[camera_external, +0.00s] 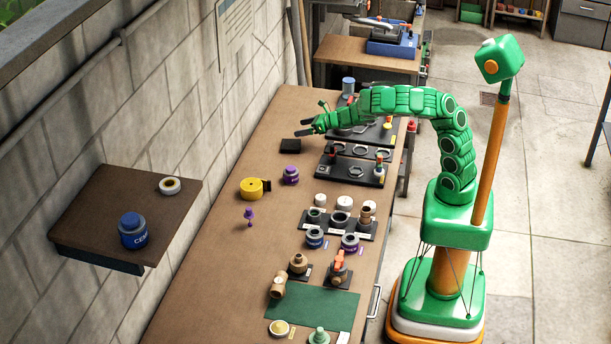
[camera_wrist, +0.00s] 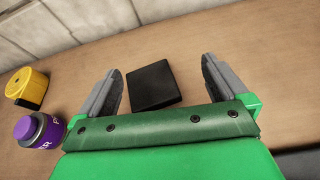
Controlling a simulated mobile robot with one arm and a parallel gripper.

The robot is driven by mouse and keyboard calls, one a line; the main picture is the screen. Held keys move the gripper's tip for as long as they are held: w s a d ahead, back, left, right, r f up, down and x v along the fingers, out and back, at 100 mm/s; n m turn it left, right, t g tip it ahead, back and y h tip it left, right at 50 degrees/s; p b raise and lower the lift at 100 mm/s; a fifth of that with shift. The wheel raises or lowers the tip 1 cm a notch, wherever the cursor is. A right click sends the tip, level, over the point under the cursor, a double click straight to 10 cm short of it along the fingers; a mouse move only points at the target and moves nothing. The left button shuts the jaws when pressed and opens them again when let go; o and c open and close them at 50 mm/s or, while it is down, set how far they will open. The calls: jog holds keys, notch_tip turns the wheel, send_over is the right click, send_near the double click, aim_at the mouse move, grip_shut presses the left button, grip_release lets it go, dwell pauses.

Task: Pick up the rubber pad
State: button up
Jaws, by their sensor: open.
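The rubber pad (camera_external: 290,145) is a flat black square lying on the wooden workbench near the wall. In the wrist view the pad (camera_wrist: 153,85) lies between and beyond my two fingers, a little nearer the left one. My gripper (camera_external: 303,135) is open, with nothing between its fingers touching the pad that I can see. In the wrist view my gripper (camera_wrist: 163,85) has its grey fingers spread wide on either side of the pad. How high the fingers are above the bench is hard to tell.
Black trays (camera_external: 352,170) with fittings line the right edge. A wall shelf (camera_external: 105,205) juts out at left. Bench around the pad is clear.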

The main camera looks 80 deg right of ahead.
aim_at(290, 145)
jog(key=f+n, duration=0.1)
jog(key=s+a+f+n+y, duration=0.1)
jog(key=s+f+y, duration=0.1)
jog(key=f, duration=0.1)
jog(key=shift+a+n, duration=0.35)
jog(key=shift+n, duration=0.05)
jog(key=shift+a+x, duration=0.2)
jog(key=shift+x, duration=3.75)
jog(key=shift+s+f, duration=0.15)
jog(key=shift+f, duration=0.05)
jog(key=shift+c, duration=0.5)
jog(key=c, duration=0.7)
